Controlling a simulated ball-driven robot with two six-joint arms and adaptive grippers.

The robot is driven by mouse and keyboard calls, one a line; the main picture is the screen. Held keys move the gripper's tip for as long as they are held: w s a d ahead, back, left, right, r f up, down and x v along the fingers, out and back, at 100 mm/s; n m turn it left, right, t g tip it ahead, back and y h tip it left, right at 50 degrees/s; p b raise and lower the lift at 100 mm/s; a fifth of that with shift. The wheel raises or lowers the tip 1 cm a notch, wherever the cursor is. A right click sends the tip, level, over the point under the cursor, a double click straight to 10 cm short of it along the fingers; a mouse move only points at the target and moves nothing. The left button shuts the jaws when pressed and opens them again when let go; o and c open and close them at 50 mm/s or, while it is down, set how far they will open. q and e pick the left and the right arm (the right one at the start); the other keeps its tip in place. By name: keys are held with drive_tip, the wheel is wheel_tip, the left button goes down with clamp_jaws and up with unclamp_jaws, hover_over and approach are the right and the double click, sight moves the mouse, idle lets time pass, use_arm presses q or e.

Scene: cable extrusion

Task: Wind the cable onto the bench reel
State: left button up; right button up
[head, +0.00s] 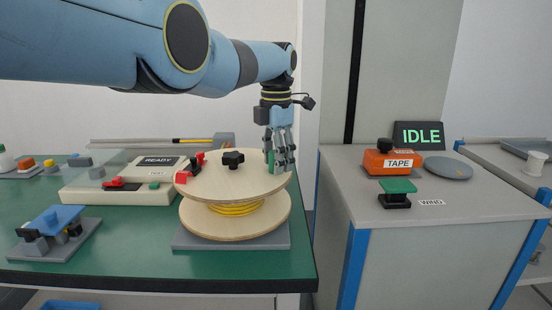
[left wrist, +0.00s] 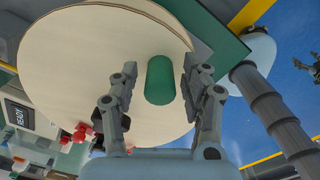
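The bench reel (head: 232,222) has two pale wooden discs with yellow cable (head: 237,208) wound between them. It stands on a grey base plate (head: 186,238) on the green bench. A black knob (head: 233,159) sits at the middle of its top disc. A green crank handle (left wrist: 160,80) stands upright near the disc's rim. My left gripper (head: 280,160) points down at the handle. In the left wrist view its fingers (left wrist: 158,88) are spread on both sides of the handle, with a gap seen at the left finger.
A tester marked READY (head: 150,171) and a blue clamp fixture (head: 55,220) stand left of the reel. On the grey cabinet are an orange TAPE dispenser (head: 390,163), a green WIND button (head: 398,186) and an IDLE display (head: 419,136). A gap separates bench and cabinet.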

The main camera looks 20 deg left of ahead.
use_arm(q)
wheel_tip(320, 180, up, 12)
idle(0.7)
